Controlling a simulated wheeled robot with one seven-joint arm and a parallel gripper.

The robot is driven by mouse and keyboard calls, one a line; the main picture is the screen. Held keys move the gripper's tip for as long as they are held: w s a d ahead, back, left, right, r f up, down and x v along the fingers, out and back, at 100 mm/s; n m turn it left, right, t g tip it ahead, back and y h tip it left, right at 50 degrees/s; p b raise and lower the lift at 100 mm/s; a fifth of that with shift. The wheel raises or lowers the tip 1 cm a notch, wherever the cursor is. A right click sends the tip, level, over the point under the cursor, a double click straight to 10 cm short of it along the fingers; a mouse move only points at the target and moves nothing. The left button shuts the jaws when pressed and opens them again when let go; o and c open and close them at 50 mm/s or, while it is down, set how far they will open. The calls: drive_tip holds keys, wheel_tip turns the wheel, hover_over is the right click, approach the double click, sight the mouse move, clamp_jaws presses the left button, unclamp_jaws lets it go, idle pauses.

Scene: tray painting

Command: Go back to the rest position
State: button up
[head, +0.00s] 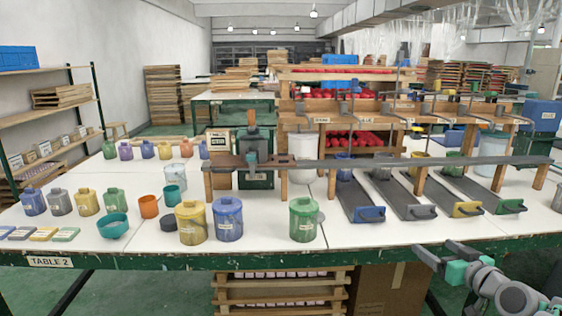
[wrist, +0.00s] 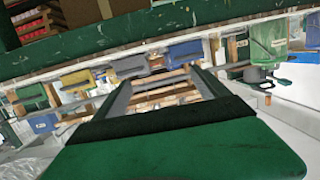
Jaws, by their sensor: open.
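My gripper (head: 437,252) is at the lower right in the head view, just off the front edge of the white-topped table (head: 380,236). It is apart from the jars and trays. In the wrist view its two fingers (wrist: 160,80) stand apart with nothing held between them. My green gripper body fills the lower part of that view. The wrist picture is tilted and looks toward the table's green edge (wrist: 130,50), with slatted wood between the fingers.
Yellow (head: 191,223), blue (head: 228,219) and green (head: 303,219) jars stand near the front edge. A teal bowl (head: 113,226) is further left. Several sloped trays with coloured ends, one blue (head: 370,214), lie right under a long grey rail (head: 400,163). Floor shows before the table.

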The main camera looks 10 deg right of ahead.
drive_tip(key=s+a+r+n+g+y+p, duration=0.1)
drive_tip(key=a+r+g+p, duration=0.2)
drive_tip(key=a+r+p, duration=0.55)
drive_tip(key=s+a+r+g+p, duration=0.1)
drive_tip(key=a+g+p, duration=0.35)
drive_tip(key=a, duration=0.95)
drive_tip(key=s+a+r+g+p, duration=0.1)
drive_tip(key=s+a+p, duration=0.2)
drive_tip(key=s, duration=0.3)
drive_tip(key=s+a+r+m+g+h+p, duration=0.1)
drive_tip(key=s+a+r+g+p, duration=0.1)
drive_tip(key=s, duration=0.4)
drive_tip(key=s+a+r+g+p, duration=0.2)
drive_tip(key=s+a+p, duration=0.2)
drive_tip(key=s+p, duration=0.2)
drive_tip(key=shift+s+h, duration=0.15)
drive_tip(key=shift+h, duration=0.25)
drive_tip(key=shift+a, duration=0.15)
drive_tip(key=shift+c, duration=0.4)
